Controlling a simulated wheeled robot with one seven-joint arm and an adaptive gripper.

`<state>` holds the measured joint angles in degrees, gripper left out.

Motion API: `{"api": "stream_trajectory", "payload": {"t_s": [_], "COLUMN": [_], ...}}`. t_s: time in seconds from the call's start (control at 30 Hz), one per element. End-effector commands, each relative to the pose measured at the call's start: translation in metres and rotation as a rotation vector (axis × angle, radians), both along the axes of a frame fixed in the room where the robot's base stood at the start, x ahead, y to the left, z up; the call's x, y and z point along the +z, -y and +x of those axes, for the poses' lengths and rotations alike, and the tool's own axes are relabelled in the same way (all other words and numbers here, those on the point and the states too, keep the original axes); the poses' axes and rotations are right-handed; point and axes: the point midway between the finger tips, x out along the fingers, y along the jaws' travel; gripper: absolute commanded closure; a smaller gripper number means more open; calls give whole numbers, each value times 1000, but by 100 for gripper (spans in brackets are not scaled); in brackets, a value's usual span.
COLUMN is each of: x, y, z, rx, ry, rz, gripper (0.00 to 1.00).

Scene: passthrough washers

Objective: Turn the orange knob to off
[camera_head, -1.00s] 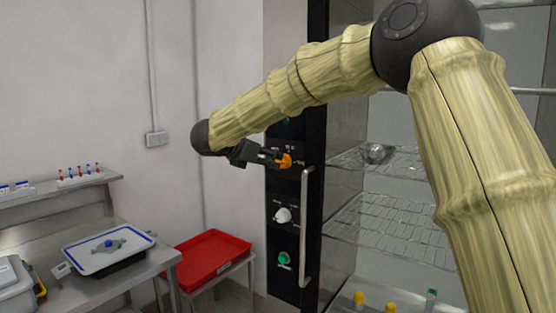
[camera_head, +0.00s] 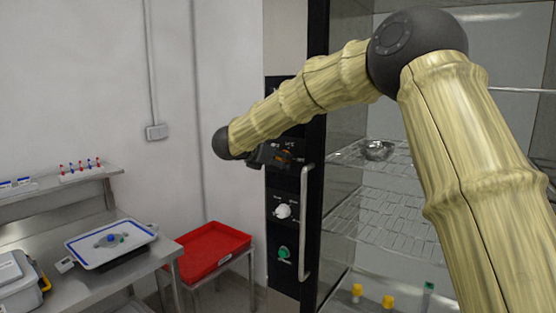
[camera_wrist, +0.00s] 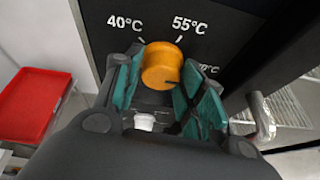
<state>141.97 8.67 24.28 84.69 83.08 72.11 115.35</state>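The orange knob (camera_wrist: 161,66) is on the black control panel, below the printed marks 40°C and 55°C and left of a partly hidden third mark. My gripper (camera_wrist: 165,80) is open, with one teal-padded finger on each side of the knob. The fingertips are close to the knob; I cannot tell whether they touch it. In the head view my gripper (camera_head: 272,155) is at the upper part of the panel, with the orange knob (camera_head: 287,155) showing darkly at its tip. The knob's pointer is not clear, and no off mark is visible.
Below are a white knob (camera_head: 283,211) and a green knob (camera_head: 284,252). A vertical door handle (camera_head: 305,225) stands just right of the panel, beside the wire-shelved cabinet (camera_head: 375,217). A red tray (camera_head: 212,249) and a steel bench (camera_head: 150,262) are at left.

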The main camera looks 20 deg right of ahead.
Motion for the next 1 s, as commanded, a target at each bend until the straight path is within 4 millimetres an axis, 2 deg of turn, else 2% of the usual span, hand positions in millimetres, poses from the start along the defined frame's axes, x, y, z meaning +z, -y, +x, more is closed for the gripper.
{"api": "stream_trajectory", "payload": {"t_s": [0.03,0.1,0.57,1.0], "x": [0,0,-2,-4], "y": [0,0,0,-1], "z": [0,0,0,1], "rx": [0,0,-1,-3], "ry": [0,0,-47,-318], "rz": [0,0,-35,-248], "gripper": [76,88,88,88]}}
